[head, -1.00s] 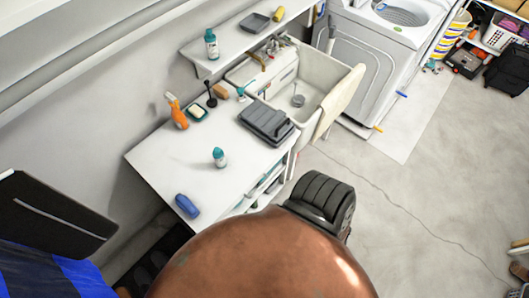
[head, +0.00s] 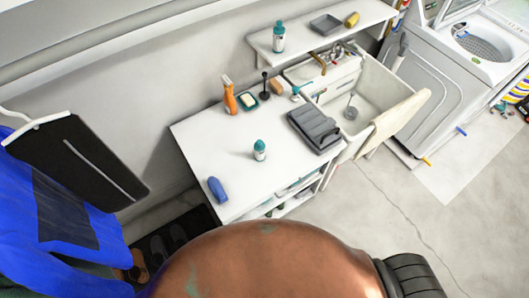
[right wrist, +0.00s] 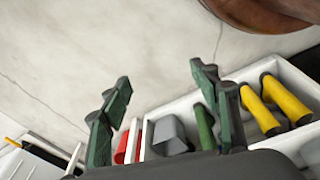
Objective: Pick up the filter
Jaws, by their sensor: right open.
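I cannot make out with certainty which thing is the filter. My right gripper (right wrist: 160,82) is open and empty in the right wrist view, its dark green fingers spread apart over pale floor. Beyond its base, a white compartmented unit (right wrist: 255,72) holds a red item (right wrist: 122,148), a grey item (right wrist: 170,135), a green item (right wrist: 205,128) and yellow items with dark ends (right wrist: 262,112). Neither gripper shows in the head view.
In the head view, a white counter (head: 225,150) carries a grey case (head: 316,130), a teal-capped bottle (head: 260,150), a blue item (head: 217,190) and an orange spray bottle (head: 229,95). A sink (head: 375,88) and washer (head: 440,85) stand right. Blue clothing (head: 50,215) hangs left.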

